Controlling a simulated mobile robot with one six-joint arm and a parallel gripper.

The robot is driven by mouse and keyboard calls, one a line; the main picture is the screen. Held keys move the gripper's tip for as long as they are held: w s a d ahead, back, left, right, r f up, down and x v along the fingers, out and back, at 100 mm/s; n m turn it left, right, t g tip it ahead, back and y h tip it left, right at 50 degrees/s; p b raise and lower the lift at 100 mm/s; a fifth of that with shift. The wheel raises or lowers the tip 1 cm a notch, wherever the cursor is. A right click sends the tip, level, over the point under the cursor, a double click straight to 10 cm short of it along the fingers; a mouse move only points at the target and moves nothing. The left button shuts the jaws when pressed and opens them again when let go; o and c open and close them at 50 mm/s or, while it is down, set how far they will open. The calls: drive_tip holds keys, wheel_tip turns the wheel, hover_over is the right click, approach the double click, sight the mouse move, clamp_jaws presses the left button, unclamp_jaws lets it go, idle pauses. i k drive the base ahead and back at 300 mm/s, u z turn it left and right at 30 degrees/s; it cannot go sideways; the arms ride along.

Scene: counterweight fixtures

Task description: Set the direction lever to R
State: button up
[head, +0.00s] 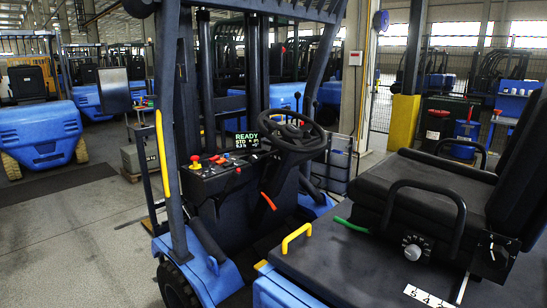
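A forklift cab with a black steering wheel (292,132) stands in the head view. A thin dark lever with a small knob (297,97) rises behind the wheel; I cannot tell whether it is the direction lever, and no R mark is legible. An orange handle (268,201) sits on the front panel below the wheel. My gripper is not in view.
A black seat (440,195) with armrests stands at the right. A yellow handle (296,237) and a green handle (350,224) are near its base. A blue-black pillar with a yellow grab bar (162,155) stands left of the dash. Open floor (75,240) lies at the left.

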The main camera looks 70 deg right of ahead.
sight(255, 157)
drive_tip(key=u, duration=0.15)
drive_tip(key=k, duration=0.15)
drive_tip(key=z, duration=0.35)
drive_tip(key=i, duration=1)
drive_tip(key=u, duration=0.05)
